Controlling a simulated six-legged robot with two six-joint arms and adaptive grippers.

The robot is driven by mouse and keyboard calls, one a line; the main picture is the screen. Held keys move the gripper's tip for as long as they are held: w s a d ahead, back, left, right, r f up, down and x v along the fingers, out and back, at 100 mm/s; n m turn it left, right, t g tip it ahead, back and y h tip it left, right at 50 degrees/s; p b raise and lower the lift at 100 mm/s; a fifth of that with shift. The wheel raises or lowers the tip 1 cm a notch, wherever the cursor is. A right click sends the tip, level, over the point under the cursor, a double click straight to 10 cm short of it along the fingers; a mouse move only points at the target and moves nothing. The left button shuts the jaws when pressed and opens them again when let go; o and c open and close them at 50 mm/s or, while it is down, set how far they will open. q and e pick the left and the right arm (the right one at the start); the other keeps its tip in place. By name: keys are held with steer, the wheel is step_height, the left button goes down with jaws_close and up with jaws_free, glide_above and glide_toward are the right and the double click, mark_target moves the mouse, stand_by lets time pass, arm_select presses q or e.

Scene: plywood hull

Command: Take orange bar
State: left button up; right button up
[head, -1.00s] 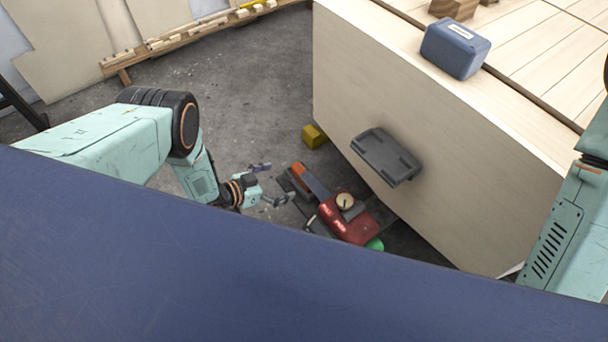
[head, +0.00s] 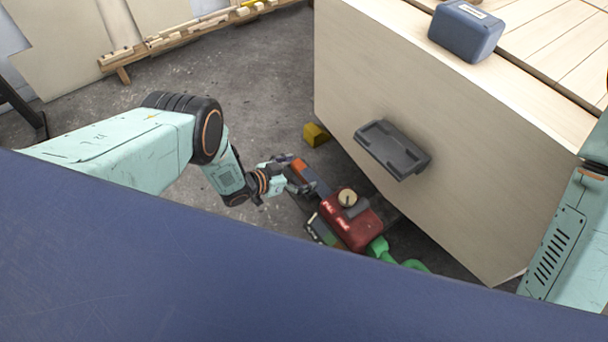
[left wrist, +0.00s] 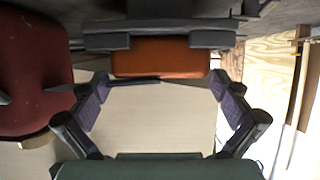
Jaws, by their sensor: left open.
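The orange bar (head: 299,166) lies low by the plywood hull, at the end of a dark grey piece beside a red machine. In the left wrist view the orange bar (left wrist: 162,58) sits top centre, with grey blocks above it and at its upper corners. My left gripper (head: 291,175) is at the bar in the head view and partly covers it. In the left wrist view my left gripper (left wrist: 161,84) is open, one finger to each side of the bar and apart from it. My right gripper is out of view.
The red machine (head: 349,229) with a round dial is right of the bar, with a green hose (head: 381,247) near it. A yellow block (head: 315,135) lies behind. The plywood hull side (head: 450,170) carries a dark grey bracket (head: 393,150).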

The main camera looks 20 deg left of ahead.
arm_select(q)
steer(key=c, duration=1)
steer(key=shift+o, duration=0.2)
